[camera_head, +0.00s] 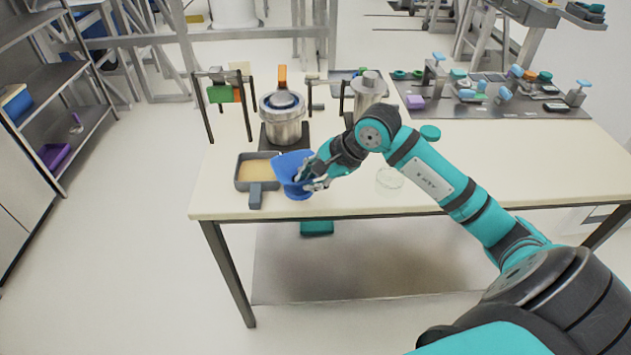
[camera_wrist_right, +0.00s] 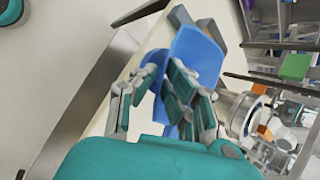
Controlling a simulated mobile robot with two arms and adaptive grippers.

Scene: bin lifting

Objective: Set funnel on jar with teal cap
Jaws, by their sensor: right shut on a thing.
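The blue funnel (camera_head: 291,165) is at the front left of the table beside a grey tray, and it looks tilted. My right gripper (camera_head: 308,179) is shut on it from the right side. In the right wrist view the blue funnel (camera_wrist_right: 198,52) shows beyond and between the fingers of the right gripper (camera_wrist_right: 168,88). A clear glass vessel (camera_head: 390,181) stands right of the gripper, near the front edge. A teal round cap (camera_head: 430,132) shows just behind my right arm; whatever is under it is hidden by the arm. My left gripper is not in view.
The grey tray (camera_head: 241,182) with tan contents lies left of the funnel. A metal pot (camera_head: 283,130) and a metal canister (camera_head: 369,87) stand behind. A dark board (camera_head: 415,112) with several small parts is at the back right. The right part of the table (camera_head: 560,160) is clear.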

